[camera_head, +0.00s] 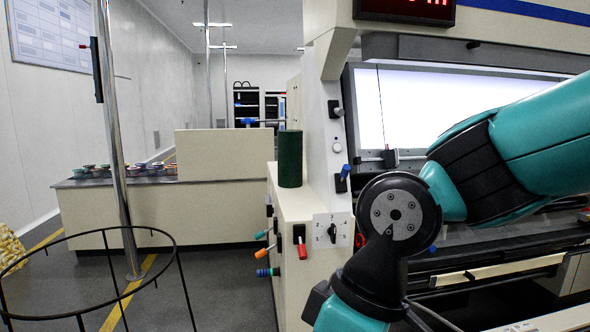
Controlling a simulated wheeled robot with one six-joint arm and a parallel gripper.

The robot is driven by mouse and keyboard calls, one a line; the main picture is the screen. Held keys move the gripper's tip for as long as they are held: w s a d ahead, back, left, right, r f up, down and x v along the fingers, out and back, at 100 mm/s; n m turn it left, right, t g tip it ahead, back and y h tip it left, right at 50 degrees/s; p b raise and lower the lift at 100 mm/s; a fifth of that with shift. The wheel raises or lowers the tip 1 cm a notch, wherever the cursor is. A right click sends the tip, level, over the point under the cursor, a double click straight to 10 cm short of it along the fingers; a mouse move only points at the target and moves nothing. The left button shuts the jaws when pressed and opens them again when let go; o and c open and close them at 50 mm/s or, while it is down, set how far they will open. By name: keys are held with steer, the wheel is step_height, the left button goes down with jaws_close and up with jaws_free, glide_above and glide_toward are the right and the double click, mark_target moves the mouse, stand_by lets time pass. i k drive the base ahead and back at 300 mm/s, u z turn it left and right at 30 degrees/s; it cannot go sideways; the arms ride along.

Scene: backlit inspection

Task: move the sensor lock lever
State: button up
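Several levers sit on the cream machine (311,190); no label I can read tells which is the sensor lock lever. On its lower left side are a teal-handled lever (262,235), an orange-handled lever (262,253) and a blue-green-handled lever (267,272). A red-handled lever (302,250) points down on the front face. A blue-tipped lever (345,172) and a black lever (337,111) are on the upright above. My teal and black arm fills the right side, in front of part of the machine. My gripper is not visible.
A dark green cylinder (290,158) stands on the ledge above the levers. A numbered rotary switch (332,231) is beside the red lever. A black wire hoop stand (85,234) and a metal pole (113,130) are at left. Floor (225,290) shows between hoop and machine.

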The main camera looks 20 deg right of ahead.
mark_target(345, 168)
steer(key=u, duration=0.15)
steer(key=i, duration=0.75)
steer(key=z, duration=0.6)
steer(key=i, duration=0.65)
steer(key=z, duration=0.55)
